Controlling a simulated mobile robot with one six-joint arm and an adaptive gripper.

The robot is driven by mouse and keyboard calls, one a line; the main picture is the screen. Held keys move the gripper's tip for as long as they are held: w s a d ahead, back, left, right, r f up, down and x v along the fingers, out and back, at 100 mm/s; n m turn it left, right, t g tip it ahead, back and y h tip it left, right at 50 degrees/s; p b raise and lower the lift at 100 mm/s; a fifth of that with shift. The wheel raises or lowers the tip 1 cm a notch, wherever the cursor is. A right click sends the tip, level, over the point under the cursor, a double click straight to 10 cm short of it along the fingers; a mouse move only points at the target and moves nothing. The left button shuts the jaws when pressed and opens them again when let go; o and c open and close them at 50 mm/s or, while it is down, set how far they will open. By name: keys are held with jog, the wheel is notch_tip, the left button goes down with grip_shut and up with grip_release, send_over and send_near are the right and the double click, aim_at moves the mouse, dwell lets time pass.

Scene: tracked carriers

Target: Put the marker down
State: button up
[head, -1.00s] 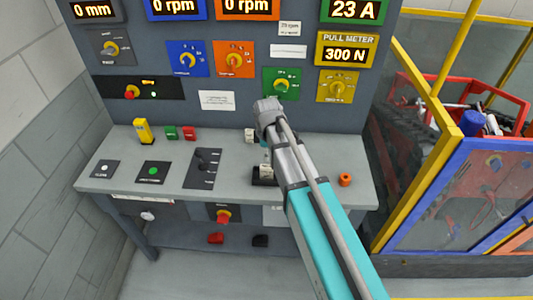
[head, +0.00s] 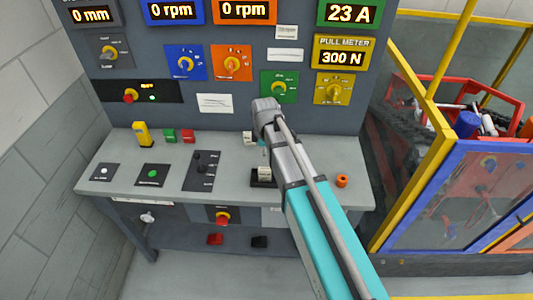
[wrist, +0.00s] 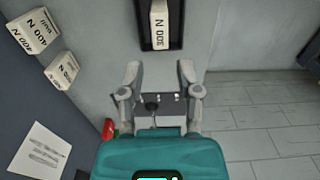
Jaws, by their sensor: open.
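The marker, a white block labelled 300 N (wrist: 159,25), lies in a black tray (wrist: 176,40) at the top of the wrist view. In the head view the marker (head: 264,173) shows on the black tray (head: 262,184) on the bench, partly behind my arm. My gripper (wrist: 160,75) is open and empty, its two fingers spread apart. The fingertips sit below the marker in the wrist view, clear of it. In the head view my gripper is mostly hidden behind my arm.
Two more white labelled blocks (wrist: 34,31) (wrist: 62,70) stand on the bench at the left of the wrist view. The dial panel rises behind.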

jog(key=s+d+m, duration=0.6)
jog(key=d+m, duration=0.2)
jog(key=d, duration=0.1)
jog(key=s+d+m, duration=0.7)
jog(key=d+m, duration=0.2)
jog(key=d, duration=0.1)
jog(key=shift+s+d+m, duration=0.15)
jog(key=shift+m, duration=0.15)
dwell(0.4)
